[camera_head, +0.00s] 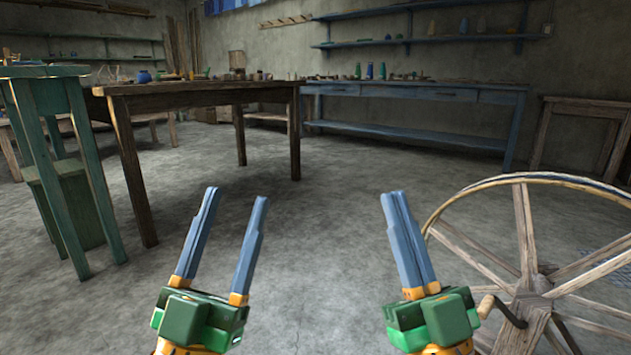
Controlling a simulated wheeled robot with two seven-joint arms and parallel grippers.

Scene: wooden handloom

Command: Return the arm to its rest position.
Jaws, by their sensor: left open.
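My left gripper (235,198) is in the lower left middle of the head view. Its two long blue-grey fingers stand apart with only floor seen between them, so it is open and empty. My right gripper (394,194) is to the right of it. Its two fingers lie side by side with no clear gap, and nothing shows between them. Both grippers point up and away over the grey floor, apart from each other and touching nothing that I can see. No handloom shows in this view.
A wooden spinning wheel (526,240) with a crank stands close to my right gripper. A brown table (200,88) and a green stool (47,72) stand at the left. A blue bench (420,92) lines the back wall. The middle floor (330,215) is clear.

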